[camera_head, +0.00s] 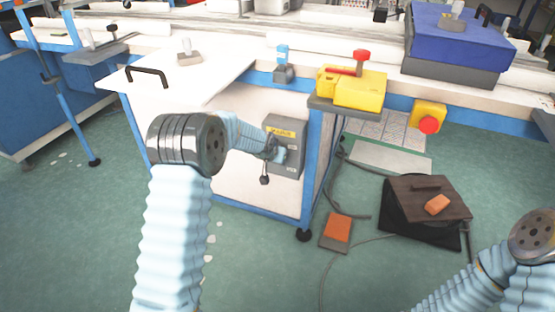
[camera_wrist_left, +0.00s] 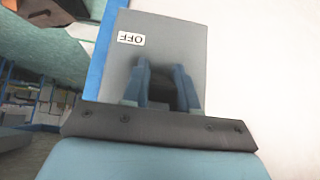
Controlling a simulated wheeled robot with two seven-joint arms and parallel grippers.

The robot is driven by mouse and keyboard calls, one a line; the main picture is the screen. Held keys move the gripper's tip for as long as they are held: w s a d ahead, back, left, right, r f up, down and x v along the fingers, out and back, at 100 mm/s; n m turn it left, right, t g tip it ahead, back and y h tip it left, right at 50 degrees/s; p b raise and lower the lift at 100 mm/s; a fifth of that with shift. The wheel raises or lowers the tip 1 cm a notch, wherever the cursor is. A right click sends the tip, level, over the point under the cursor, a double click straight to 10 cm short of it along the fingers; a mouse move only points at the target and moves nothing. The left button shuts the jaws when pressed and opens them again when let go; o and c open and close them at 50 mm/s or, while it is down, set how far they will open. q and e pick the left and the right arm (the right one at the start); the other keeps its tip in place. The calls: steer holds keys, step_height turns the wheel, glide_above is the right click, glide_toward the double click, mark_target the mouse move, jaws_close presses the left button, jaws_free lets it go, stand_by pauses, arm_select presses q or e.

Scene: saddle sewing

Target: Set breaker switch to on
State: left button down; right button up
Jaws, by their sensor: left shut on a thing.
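The breaker box (camera_head: 296,160) is a grey case with a yellow label, fixed to the white side panel of the workbench. In the left wrist view the grey box face (camera_wrist_left: 190,38) fills the middle, with a white OFF label (camera_wrist_left: 131,38) showing upside down. My left gripper (camera_head: 279,153) is at the front of the box. Its two fingers (camera_wrist_left: 163,80) are shut on the breaker switch, which is mostly hidden between them, with a dark area there. I cannot read the switch's position. My right gripper is out of view; only part of that arm shows at the lower right.
A yellow machine (camera_head: 358,91) with a red knob stands on the bench corner above the box. A yellow-and-red emergency button (camera_head: 429,118) is on the bench edge. A blue bench leg (camera_head: 313,165) stands just right of the box. Pedals (camera_head: 337,229) and cables lie on the floor.

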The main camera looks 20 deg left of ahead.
arm_select(q)
steer(key=c, duration=1)
jaws_free()
steer(key=shift+o, duration=0.2)
steer(key=v, duration=1.3)
steer(key=shift+s+r+b, duration=0.2)
steer(key=shift+r+b, duration=0.05)
steer(key=shift+b, duration=0.15)
steer(key=s+d+f+g+h, duration=0.1)
steer(key=s+d+f, duration=0.15)
steer(key=f, duration=0.45)
steer(key=s+d+f+g, duration=0.1)
steer(key=s+d+f, duration=0.1)
steer(key=s+f, duration=0.35)
steer(key=s+d+f+g+h, duration=0.1)
steer(key=s+d+f+g, duration=0.15)
steer(key=f, duration=0.65)
steer(key=s+d+f+g, duration=0.1)
steer(key=s+d+f, duration=0.1)
steer(key=s, duration=0.5)
steer(key=s+d+f+n+h, duration=0.1)
steer(key=s+d+f, duration=0.2)
steer(key=s+f, duration=0.2)
steer(key=s+d+f+n+g+h, duration=0.1)
steer(key=s+d+f, duration=0.2)
steer(key=s, duration=0.5)
steer(key=shift+s+d+f+g, duration=0.25)
steer(key=shift+s+f+g, duration=0.1)
steer(key=shift+f, duration=0.4)
